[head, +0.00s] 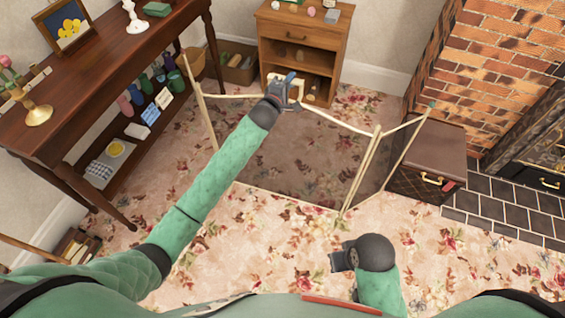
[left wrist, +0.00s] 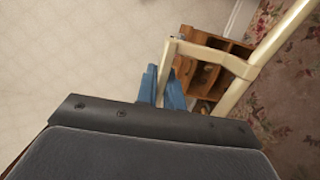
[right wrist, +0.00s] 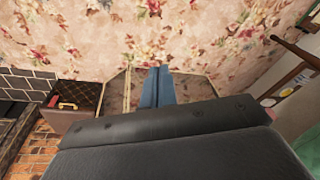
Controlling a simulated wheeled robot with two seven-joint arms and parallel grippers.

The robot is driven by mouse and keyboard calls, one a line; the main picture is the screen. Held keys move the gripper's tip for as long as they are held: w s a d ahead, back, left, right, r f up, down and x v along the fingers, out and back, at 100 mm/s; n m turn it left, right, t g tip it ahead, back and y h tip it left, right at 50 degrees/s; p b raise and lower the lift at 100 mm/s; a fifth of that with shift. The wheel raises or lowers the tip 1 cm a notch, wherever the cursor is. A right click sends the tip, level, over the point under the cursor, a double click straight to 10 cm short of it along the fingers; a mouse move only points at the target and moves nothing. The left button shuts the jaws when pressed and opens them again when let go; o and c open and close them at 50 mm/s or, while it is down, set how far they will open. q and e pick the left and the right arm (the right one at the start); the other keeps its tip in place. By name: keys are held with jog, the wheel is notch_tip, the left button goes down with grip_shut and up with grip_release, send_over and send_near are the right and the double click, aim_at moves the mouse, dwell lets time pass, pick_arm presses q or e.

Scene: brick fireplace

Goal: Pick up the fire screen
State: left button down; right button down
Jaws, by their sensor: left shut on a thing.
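The fire screen (head: 376,150) is a folding screen with a thin cream frame and dark see-through panels. It stands upright over the carpet in the middle of the head view, its side panels angled. My left gripper (head: 287,88) is at the middle of its top rail, with its blue fingers shut on the small cream handle (left wrist: 168,58), which shows in the left wrist view. Whether the lower edge touches the carpet is hard to tell. My right gripper (right wrist: 158,86) is low and near my body, apart from the screen, its blue fingers together and empty.
A dark wooden table (head: 70,115) with a lower shelf stands at left. A small wooden cabinet (head: 304,45) is behind the screen. A brown chest (head: 432,150) stands close to its right, beside the brick fireplace (head: 500,65) and dark hearth tiles (head: 500,210). The carpet in front is clear.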

pick_arm(q)
jog(key=shift+r, duration=0.1)
